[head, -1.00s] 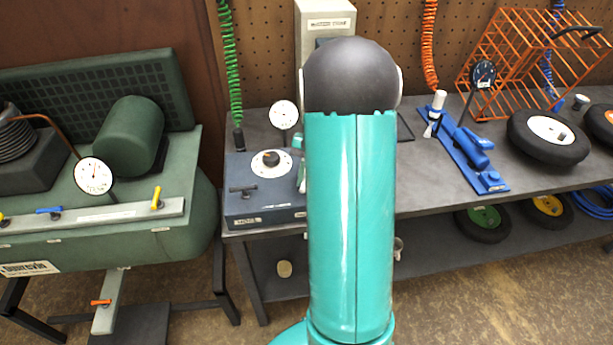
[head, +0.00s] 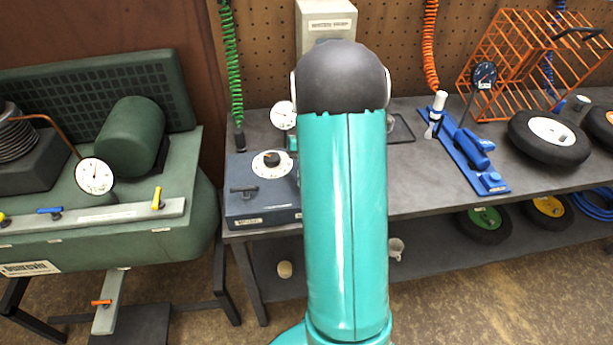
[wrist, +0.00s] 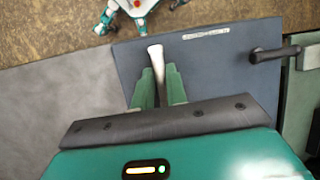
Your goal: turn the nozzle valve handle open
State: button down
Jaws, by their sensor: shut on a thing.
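In the wrist view a slim pale metal handle (wrist: 156,62), wider at its free end, stands up between the two green fingers of my gripper (wrist: 159,88). The fingers are shut on it; it looks like the nozzle valve handle. Its lower end and mount are hidden behind the fingers and palm. It lies over the blue-grey box (wrist: 225,65), which shows in the head view (head: 262,206) at the bench's left end. In the head view my arm hides the gripper and the handle.
A black handle (head: 243,189) and a dial (head: 271,163) sit on the box top. A round gauge (head: 283,115) stands behind it. The green compressor (head: 150,245) is at left. A blue tool (head: 470,150), wheels (head: 548,138) and an orange cage (head: 520,55) occupy the bench's right.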

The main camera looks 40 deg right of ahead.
jog(key=c, duration=1.4)
grip_release()
jog(key=v, duration=1.3)
jog(key=shift+d+r, duration=0.2)
jog(key=shift+r, duration=0.15)
